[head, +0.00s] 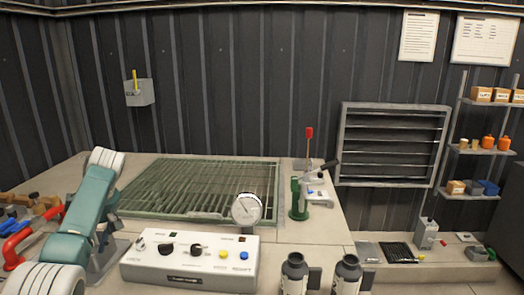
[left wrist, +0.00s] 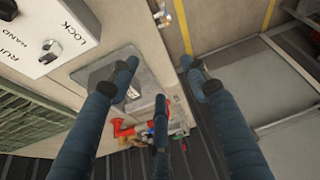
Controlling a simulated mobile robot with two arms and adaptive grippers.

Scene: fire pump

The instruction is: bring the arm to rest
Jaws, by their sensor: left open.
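My left arm (head: 78,220), teal with white joints, stands bent at the left of the head view. I cannot make out its gripper there. In the left wrist view, my left gripper (left wrist: 157,68) has its dark blue fingers spread apart, with nothing held between them. Beyond the fingers are a grey plate (left wrist: 105,68) and a small cluster with a red part (left wrist: 128,128), partly hidden by the fingers. My right arm and gripper do not show.
A white control box (head: 190,262) with knobs and buttons stands near the front, with a round gauge (head: 247,208) behind it. A green grating (head: 200,188) lies behind. A green stand (head: 298,200) and two dark-topped bottles (head: 295,268) are to the right. Shelves (head: 470,150) stand far right.

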